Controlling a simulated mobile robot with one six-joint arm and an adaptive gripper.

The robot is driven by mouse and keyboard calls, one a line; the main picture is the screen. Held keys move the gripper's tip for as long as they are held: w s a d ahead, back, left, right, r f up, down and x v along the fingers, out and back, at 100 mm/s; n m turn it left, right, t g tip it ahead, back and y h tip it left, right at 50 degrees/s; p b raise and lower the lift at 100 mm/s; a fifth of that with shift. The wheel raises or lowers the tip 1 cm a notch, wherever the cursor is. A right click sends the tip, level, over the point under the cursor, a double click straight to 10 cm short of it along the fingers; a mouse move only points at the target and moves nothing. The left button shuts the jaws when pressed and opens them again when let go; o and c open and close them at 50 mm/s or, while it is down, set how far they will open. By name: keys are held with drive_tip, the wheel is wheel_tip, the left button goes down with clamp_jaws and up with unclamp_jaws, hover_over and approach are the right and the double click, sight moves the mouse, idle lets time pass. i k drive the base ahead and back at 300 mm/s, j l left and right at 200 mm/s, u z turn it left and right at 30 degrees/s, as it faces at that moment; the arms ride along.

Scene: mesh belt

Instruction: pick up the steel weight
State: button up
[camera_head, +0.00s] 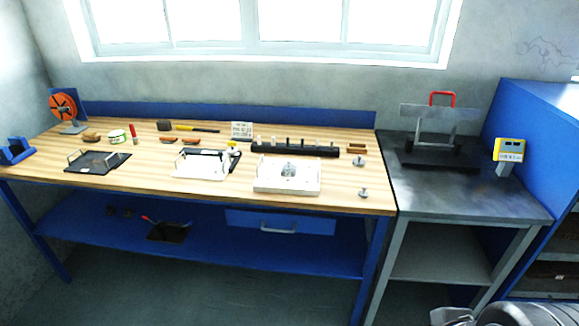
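A squat silver-grey metal piece (289,168), which looks like the steel weight, sits in a white tray (262,188) on the right half of the wooden bench. Two smaller grey metal pieces with knobs, one at the back (359,161) and one nearer the front (363,193), stand on the bare wood right of that tray. They could also be weights; the picture is too small to tell. My gripper's fingers do not show. Grey rounded parts at the bottom right edge look like my own arm, far from the bench top items.
The wooden bench (150,180) also holds a second white tray (201,164), a dark tray (97,161), an orange reel (63,106) and a black rack (295,149). A dark metal table (470,195) on the right holds a red-handled frame (442,99) and a yellow display (509,150).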

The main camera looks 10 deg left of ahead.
sight(288, 168)
drive_tip(key=i+j, duration=1.85)
drive_tip(key=j, duration=0.15)
drive_tip(key=i+l+z, duration=0.05)
